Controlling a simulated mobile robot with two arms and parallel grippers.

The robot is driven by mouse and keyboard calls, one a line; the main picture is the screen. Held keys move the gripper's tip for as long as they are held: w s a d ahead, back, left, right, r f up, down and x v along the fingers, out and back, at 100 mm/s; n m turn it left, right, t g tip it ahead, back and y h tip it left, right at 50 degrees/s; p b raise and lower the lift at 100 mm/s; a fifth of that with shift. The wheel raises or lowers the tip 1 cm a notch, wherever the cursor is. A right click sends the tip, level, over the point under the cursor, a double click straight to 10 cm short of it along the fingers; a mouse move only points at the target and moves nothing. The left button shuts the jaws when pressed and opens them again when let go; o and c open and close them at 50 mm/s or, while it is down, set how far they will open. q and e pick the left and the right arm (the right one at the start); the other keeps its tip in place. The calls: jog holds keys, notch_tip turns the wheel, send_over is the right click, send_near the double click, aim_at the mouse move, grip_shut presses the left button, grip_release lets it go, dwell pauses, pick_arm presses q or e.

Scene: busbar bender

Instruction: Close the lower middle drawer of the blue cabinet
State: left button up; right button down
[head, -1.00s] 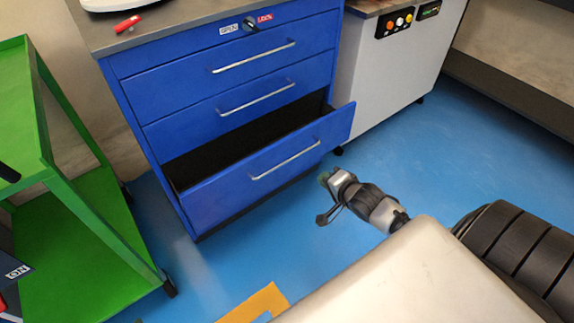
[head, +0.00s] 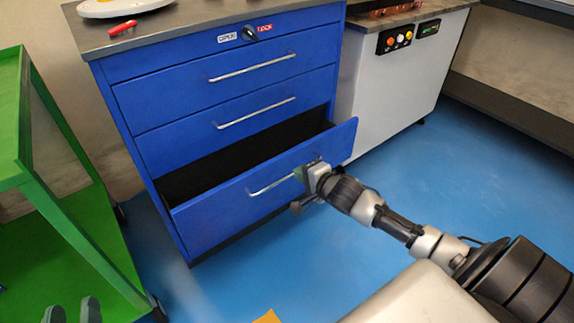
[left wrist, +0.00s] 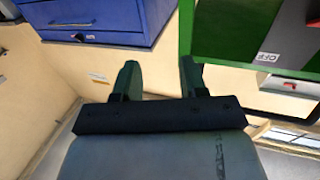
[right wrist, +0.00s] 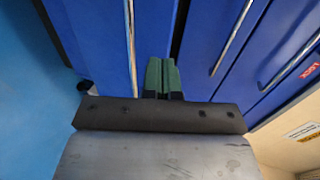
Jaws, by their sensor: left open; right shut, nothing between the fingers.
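The blue cabinet (head: 225,75) has its lowest visible drawer (head: 215,210) pulled out, with a dark interior showing; the two drawers above are shut. My right gripper (head: 305,174) is shut and empty, at the right part of the open drawer's front, by its handle (head: 262,187). In the right wrist view its green fingers (right wrist: 163,75) overlap the drawer front (right wrist: 95,35) beside the handle; I cannot tell if they touch. My left gripper (head: 72,312) is open at the bottom left, away from the drawer. It also shows in the left wrist view (left wrist: 158,80).
A green cart (head: 60,230) stands left of the cabinet. A white machine (head: 400,80) with buttons stands close on the right. A red object (head: 122,28) lies on the cabinet top. The blue floor (head: 430,170) before the machine is clear.

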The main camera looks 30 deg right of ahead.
aim_at(282, 159)
jog(key=x, duration=0.2)
jog(key=b+x, duration=0.2)
jog(key=x, duration=0.1)
jog(key=shift+w+r, duration=0.2)
jog(key=shift+w, duration=0.15)
pick_arm(q)
notch_tip(282, 159, up, 8)
jog(key=s+t+h, duration=0.2)
jog(key=s+t, duration=0.1)
jog(key=t, duration=0.4)
jog(key=shift+d+f+t, duration=0.2)
jog(key=shift+d+t, duration=0.1)
pick_arm(e)
jog(key=shift+w, duration=0.65)
pick_arm(q)
jog(key=shift+w, duration=0.1)
